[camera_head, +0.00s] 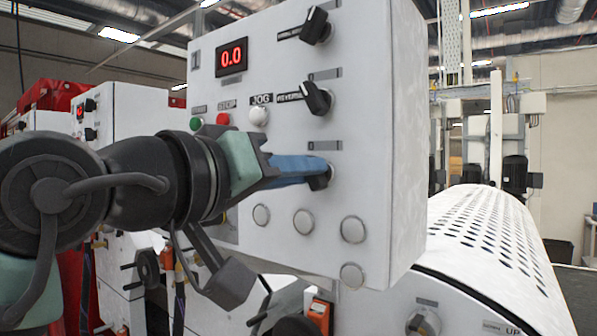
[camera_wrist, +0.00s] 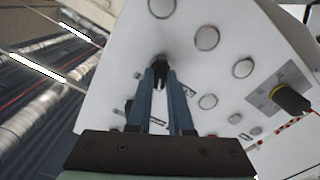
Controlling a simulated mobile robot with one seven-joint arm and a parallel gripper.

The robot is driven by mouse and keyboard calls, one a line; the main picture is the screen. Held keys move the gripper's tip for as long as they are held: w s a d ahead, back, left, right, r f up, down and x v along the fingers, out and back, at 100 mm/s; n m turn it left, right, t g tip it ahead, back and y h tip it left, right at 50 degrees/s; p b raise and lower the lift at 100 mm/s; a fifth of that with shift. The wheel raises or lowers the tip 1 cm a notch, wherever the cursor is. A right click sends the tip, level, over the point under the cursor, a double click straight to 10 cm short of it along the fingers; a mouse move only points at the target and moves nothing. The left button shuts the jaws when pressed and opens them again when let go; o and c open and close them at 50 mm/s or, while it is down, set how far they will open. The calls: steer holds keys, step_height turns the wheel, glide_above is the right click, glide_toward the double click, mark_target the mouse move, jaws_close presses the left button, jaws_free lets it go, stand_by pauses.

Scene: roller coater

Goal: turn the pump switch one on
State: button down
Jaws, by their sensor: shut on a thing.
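A white control box (camera_head: 372,110) carries three black rotary switches in a column on its front. My gripper (camera_head: 312,170), with blue fingers, is at the lowest black switch (camera_head: 320,180) and is shut on it. The fingers partly hide this switch in the head view. In the wrist view the switch (camera_wrist: 160,66) shows between the tips of the two fingers (camera_wrist: 160,78). The label near it is too small to read, so I cannot tell by name whether it is pump switch one.
Above are the middle switch (camera_head: 317,98) and top switch (camera_head: 316,26). A red display (camera_head: 231,57) reads 0.0. Green, red and white buttons sit at left. Several round pale caps (camera_head: 303,221) lie below my fingers. A perforated white roller cover (camera_head: 480,235) stands at right.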

steer(key=m+b, duration=0.3)
steer(key=m, duration=0.8)
steer(key=shift+d+m, duration=0.1)
steer(key=shift+m, duration=0.2)
steer(key=shift+s, duration=0.1)
stand_by(0.4)
steer(key=c, duration=0.8)
jaws_free()
steer(key=shift+f, duration=0.1)
